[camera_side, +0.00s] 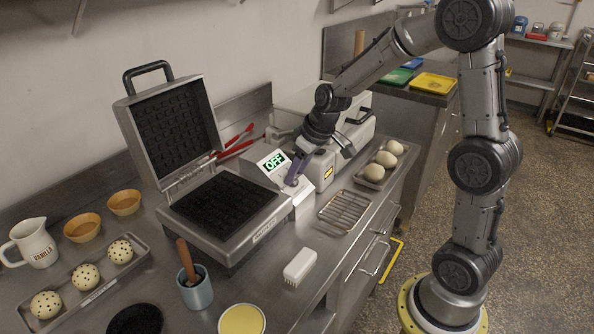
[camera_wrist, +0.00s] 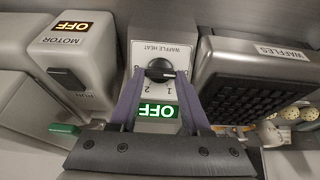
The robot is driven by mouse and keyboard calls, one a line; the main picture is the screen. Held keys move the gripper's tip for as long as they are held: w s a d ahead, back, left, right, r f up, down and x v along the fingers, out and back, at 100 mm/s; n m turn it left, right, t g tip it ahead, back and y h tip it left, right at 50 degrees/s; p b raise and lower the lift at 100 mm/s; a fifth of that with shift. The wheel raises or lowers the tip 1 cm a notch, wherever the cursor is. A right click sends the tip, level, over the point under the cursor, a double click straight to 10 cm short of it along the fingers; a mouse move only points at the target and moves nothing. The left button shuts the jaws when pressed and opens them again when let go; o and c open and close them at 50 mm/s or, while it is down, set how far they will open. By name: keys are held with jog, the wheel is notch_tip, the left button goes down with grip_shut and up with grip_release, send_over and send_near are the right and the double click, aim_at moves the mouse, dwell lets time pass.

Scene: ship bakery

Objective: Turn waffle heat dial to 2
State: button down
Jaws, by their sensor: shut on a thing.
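The waffle heat dial (camera_wrist: 160,69) is a black knob on a light panel labelled WAFFLE HEAT (camera_wrist: 163,47). My gripper's two purple fingers (camera_wrist: 160,76) reach to either side of the knob and are shut on it. The marks 1 and 2 show between the fingers, upside down. The knob's pointer is too small to read surely. The green display (camera_wrist: 157,112) reads OFF, and it also shows in the side view (camera_side: 274,161). In the side view my gripper (camera_side: 292,181) is at the control box's front, and the knob is hidden.
The open waffle iron (camera_side: 225,205) stands left of the control box. A motor unit (camera_wrist: 75,70) with its own OFF display is close on the other side. A wire rack (camera_side: 345,211) and a tray of dough balls (camera_side: 372,174) lie to the right.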

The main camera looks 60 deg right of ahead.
jog(key=m, duration=0.3)
jog(key=m+y, duration=0.1)
jog(key=m, duration=0.1)
jog(key=shift+d, duration=0.25)
jog(key=m, duration=0.3)
jog(key=m+t+y, duration=0.1)
jog(key=m, duration=0.2)
jog(key=shift+s+d, duration=0.15)
jog(key=shift+s, duration=0.05)
jog(key=m, duration=0.3)
jog(key=m+t, duration=0.1)
jog(key=m, duration=0.2)
jog(key=shift+s+f+m+t+y, duration=0.2)
jog(key=shift+m+t+y, duration=0.1)
jog(key=m+t, duration=0.1)
jog(key=m, duration=0.4)
jog(key=shift+s+f, duration=0.1)
jog(key=shift+m, duration=0.4)
jog(key=shift+c, duration=1.8)
grip_release()
